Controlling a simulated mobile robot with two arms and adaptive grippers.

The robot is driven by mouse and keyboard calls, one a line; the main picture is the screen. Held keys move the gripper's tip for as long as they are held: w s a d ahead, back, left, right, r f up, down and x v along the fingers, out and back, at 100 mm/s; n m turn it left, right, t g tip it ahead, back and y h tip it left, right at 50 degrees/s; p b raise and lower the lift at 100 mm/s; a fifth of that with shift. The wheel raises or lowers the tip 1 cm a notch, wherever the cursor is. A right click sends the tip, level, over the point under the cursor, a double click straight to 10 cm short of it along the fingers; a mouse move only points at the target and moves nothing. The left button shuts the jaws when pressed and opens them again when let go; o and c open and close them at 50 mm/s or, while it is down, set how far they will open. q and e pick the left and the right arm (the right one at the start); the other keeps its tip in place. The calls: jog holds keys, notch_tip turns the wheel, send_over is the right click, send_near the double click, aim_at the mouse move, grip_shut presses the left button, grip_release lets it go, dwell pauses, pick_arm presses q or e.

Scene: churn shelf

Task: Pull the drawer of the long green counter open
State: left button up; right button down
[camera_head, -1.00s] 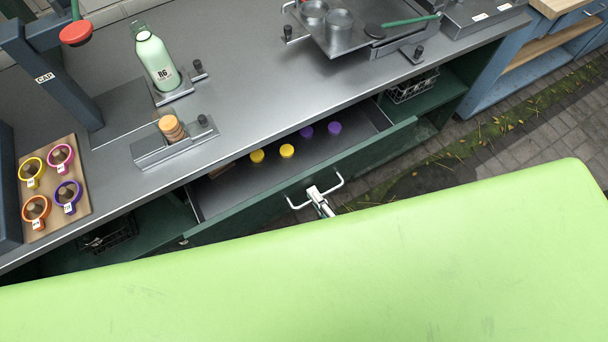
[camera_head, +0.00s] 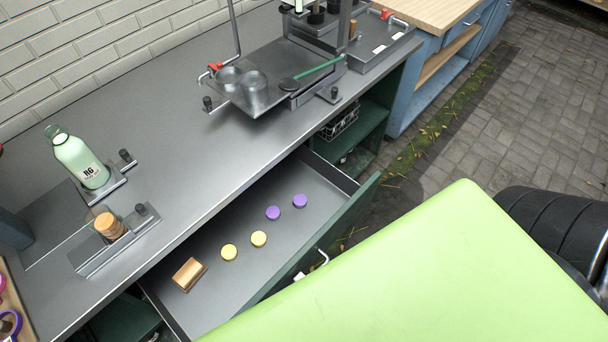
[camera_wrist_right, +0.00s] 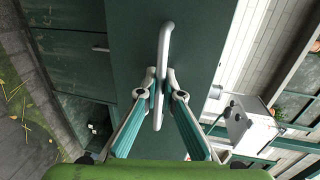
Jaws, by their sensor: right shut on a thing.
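The long green counter (camera_head: 190,150) has a grey top and runs diagonally across the head view. Its drawer (camera_head: 342,222) stands well out, with the grey inside showing. In the right wrist view, my right gripper (camera_wrist_right: 158,88) is shut on the pale bar handle (camera_wrist_right: 166,42) of the dark green drawer front (camera_wrist_right: 208,35). In the head view only a small part of the handle (camera_head: 323,257) and a white bit of my right gripper (camera_head: 299,277) show; the light green surface in front hides the rest. My left gripper is not in view.
The drawer holds two yellow caps (camera_head: 259,238), two purple caps (camera_head: 273,212) and a wooden block (camera_head: 188,273). A green bottle (camera_head: 80,160) and a metal tray (camera_head: 250,92) stand on the counter.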

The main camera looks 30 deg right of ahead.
jog(key=c, duration=2.5)
grip_release()
jog(key=shift+s+d, duration=0.1)
jog(key=shift+s, duration=0.05)
jog(key=v, duration=1.1)
jog(key=shift+s+d, duration=0.15)
jog(key=shift+s, duration=0.15)
